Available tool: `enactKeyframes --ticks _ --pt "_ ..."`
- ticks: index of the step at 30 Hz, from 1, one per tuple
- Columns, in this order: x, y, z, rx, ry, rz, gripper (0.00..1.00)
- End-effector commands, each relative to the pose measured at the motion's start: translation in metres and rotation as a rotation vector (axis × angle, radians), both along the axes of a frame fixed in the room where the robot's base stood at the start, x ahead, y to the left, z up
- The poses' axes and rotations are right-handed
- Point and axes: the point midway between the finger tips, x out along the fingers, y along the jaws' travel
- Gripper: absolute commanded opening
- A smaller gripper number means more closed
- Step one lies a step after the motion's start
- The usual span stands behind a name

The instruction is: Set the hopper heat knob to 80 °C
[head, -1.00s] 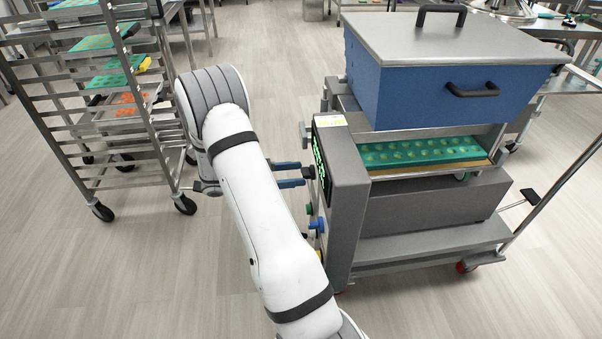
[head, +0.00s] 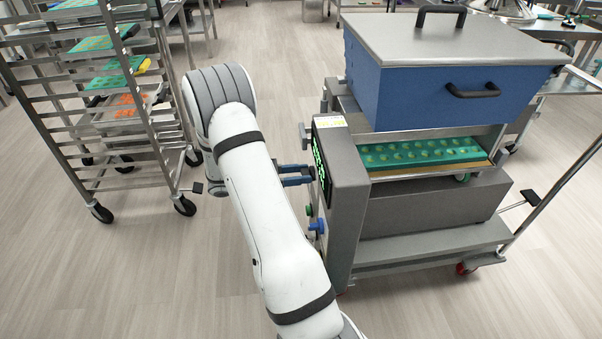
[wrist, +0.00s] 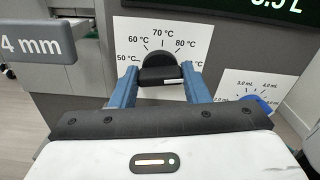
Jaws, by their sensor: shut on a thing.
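The hopper heat knob (wrist: 158,62) is black and sits on a white dial plate (wrist: 190,32) in the wrist view. The plate reads 50, 60, 70 and 80 °C in an arc; part of the right side is hidden by a finger. My gripper (wrist: 160,76) has one blue finger on each side of the knob's bar and is shut on it. The bar lies roughly level in this view. I cannot tell which mark the knob points to. In the head view my gripper (head: 311,175) reaches the side panel of the depositor (head: 350,190); the knob is hidden there.
A blue knob (wrist: 257,104) with an mL scale is close at the right of the fingers. A grey "4 mm" block (wrist: 35,45) juts out at upper left. A tray rack (head: 110,130) stands left of my arm. Open floor lies between rack and depositor.

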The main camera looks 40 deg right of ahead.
Motion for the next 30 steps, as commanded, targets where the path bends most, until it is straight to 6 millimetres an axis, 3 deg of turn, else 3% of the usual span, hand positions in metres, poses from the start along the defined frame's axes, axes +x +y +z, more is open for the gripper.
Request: enactKeyframes --ticks 1,11,30 --pt "-0.002 -0.008 -0.001 0.001 0.003 -0.007 0.19" --pt "-0.001 0.001 0.004 0.036 0.061 -0.002 0.19" --pt "0.0 0.003 0.003 0.28 0.46 -0.003 0.19"
